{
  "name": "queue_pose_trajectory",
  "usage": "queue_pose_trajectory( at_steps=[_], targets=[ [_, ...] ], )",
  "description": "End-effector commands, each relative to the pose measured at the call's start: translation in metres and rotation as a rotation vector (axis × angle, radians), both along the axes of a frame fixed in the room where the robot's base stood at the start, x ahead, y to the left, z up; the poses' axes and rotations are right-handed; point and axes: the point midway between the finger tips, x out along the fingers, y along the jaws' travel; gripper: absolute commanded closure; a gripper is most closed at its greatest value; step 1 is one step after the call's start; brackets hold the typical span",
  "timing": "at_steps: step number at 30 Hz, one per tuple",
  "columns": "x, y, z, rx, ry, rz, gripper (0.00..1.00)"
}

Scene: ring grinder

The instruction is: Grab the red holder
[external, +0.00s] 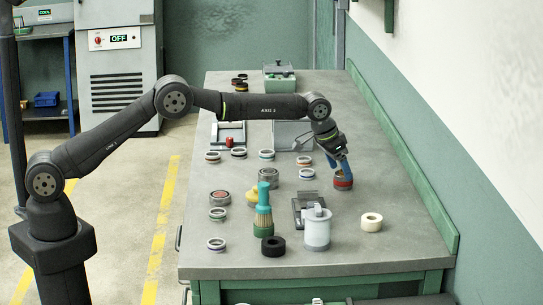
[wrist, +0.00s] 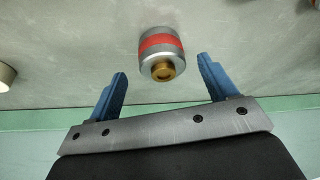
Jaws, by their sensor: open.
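The red holder (external: 343,182) is a short silver cylinder with a red band, standing on the right half of the bench. In the wrist view the red holder (wrist: 161,42) shows its silver body, red band and a brass knob facing the camera. My gripper (external: 342,165) has blue fingers and is over the holder, partly hiding it in the external view. In the wrist view the fingers are spread wide, one to each side of the holder's lower end, with gaps visible. Nothing is held.
A brush (external: 263,212), a black ring (external: 273,246) and several banded rings stand to the left. A green rail (external: 407,160) edges the bench's right side.

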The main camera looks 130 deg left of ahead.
Motion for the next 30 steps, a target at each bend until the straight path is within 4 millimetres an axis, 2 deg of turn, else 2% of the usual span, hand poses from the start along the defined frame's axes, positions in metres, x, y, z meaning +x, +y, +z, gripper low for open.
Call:
queue_pose_trajectory(
  at_steps=[1,9,19,30],
  targets=[
    [0.000,0.003,-0.009,-0.003,0.002,0.001,0.22],
    [0.004,0.016,-0.035,-0.002,0.001,0.001,0.22],
    [0.005,0.018,-0.039,-0.001,0.000,0.001,0.22],
    [0.005,0.017,-0.038,-0.001,0.000,0.001,0.94]
  ],
)
